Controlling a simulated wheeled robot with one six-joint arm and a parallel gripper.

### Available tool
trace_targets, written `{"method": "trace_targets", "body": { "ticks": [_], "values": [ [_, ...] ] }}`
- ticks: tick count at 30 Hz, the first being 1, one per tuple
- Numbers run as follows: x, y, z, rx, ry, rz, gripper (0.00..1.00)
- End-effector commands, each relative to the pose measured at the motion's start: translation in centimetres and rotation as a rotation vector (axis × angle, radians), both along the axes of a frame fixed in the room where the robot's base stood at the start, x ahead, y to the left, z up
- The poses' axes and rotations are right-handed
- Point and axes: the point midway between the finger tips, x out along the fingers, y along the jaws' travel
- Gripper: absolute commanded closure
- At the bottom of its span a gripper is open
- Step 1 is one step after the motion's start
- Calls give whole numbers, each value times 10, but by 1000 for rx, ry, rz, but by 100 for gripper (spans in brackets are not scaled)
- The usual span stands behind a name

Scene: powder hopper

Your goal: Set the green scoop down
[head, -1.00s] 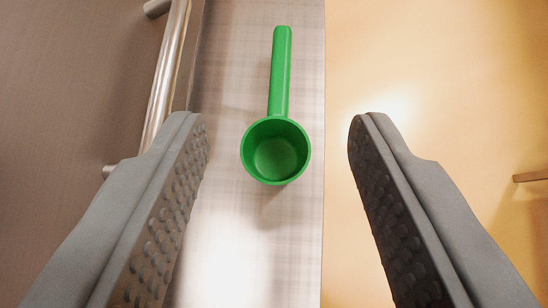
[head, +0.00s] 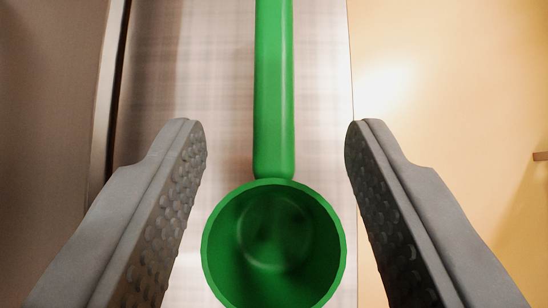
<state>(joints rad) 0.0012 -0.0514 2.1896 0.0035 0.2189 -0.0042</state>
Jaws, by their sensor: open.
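The green scoop (head: 274,105) lies on a brushed metal surface (head: 210,60), its handle pointing up the picture and its round cup opening towards the camera. The cup is empty. The handle's far end is cut off by the top edge and the cup's lower rim by the bottom edge. My gripper (head: 276,128) is open, with one dark studded finger on each side of the scoop. The fingertips are level with the lower part of the handle, and clear gaps show between it and both fingers.
The metal surface is a narrow strip. A brown panel with a metal edge (head: 108,95) runs along its left side. Beyond its right edge is a pale yellow-orange area (head: 440,90), with a small brown piece (head: 541,156) at the far right.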

Motion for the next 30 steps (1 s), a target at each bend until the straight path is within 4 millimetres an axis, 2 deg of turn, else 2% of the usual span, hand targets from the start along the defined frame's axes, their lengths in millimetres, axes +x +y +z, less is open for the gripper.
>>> {"method": "trace_targets", "body": {
  "ticks": [6,17,30],
  "values": [
    [21,0,-21,0,1,0,55],
    [32,0,-33,0,0,0,55],
    [62,1,-67,0,0,0,55]
  ]
}}
